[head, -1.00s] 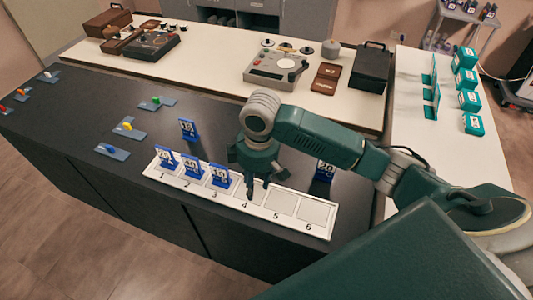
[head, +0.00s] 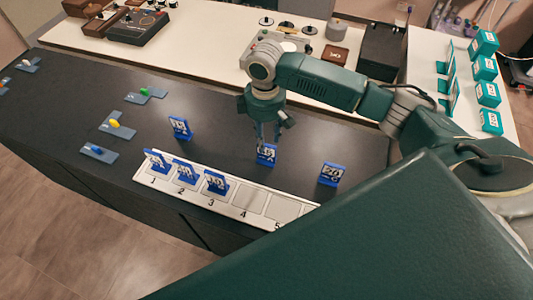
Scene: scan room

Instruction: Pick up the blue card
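My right gripper (head: 268,140) points down right at the top of the middle card. Its fingers look apart; whether they touch the card is unclear. My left gripper is out of view.
Small grey plates with blue (head: 98,151), yellow (head: 116,125) and green (head: 145,94) pieces lie at the left of the dark table. A white bench behind holds devices and a black case (head: 382,52). Teal boxes (head: 485,68) stand at the right.

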